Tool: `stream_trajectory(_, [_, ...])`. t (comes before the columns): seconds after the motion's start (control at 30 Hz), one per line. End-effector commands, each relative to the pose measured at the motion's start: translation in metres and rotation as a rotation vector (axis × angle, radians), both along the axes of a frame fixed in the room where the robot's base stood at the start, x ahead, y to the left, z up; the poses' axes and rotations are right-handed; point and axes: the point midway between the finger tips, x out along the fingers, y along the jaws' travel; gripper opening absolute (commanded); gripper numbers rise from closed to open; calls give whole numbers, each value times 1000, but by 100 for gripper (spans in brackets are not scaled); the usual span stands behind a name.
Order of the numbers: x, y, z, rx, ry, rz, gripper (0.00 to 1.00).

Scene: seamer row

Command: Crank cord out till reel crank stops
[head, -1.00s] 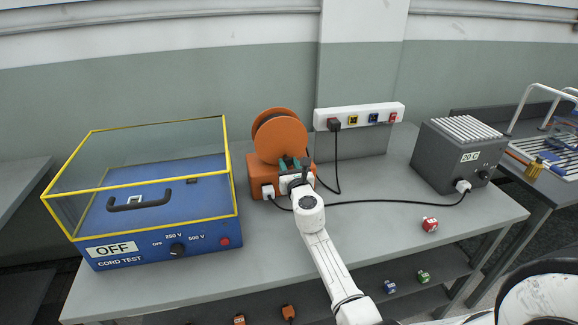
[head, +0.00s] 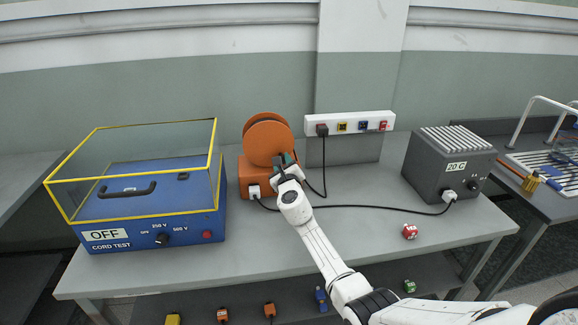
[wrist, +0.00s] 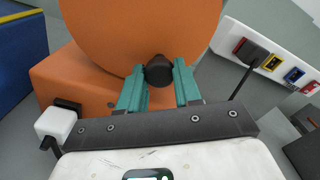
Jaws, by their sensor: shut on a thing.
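The orange cord reel (head: 267,139) stands on its orange base (head: 247,177) on the grey bench, near the middle. My gripper (head: 283,160) is at the front of the reel. In the wrist view, my gripper's two teal fingers (wrist: 159,85) are shut on the dark crank knob (wrist: 158,70), which shows between their tips against the orange disc (wrist: 140,25). The crank's arm and the cord wound on the drum are hidden. A white plug (head: 254,191) sits at the left of the base, and a black cord (head: 380,207) runs from it to the grey box.
A blue cord test box (head: 150,232) reading OFF stands left with its clear yellow-edged lid down. A power strip (head: 348,125) with a black plug is behind.

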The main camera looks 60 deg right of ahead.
Motion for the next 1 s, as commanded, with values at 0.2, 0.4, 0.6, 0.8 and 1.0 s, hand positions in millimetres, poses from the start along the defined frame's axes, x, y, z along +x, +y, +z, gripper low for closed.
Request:
stream_trajectory(0.2, [-2,-3,13,-134,158,2,0])
stream_trajectory(0.4, [-6,-6,23,-256,301,1,0])
stream_trajectory(0.6, [-9,-8,31,-365,431,2,0])
stream_trajectory(0.8, [-9,-8,38,-452,531,3,0])
stream_trajectory(1.0, [-10,-9,41,-507,594,2,0])
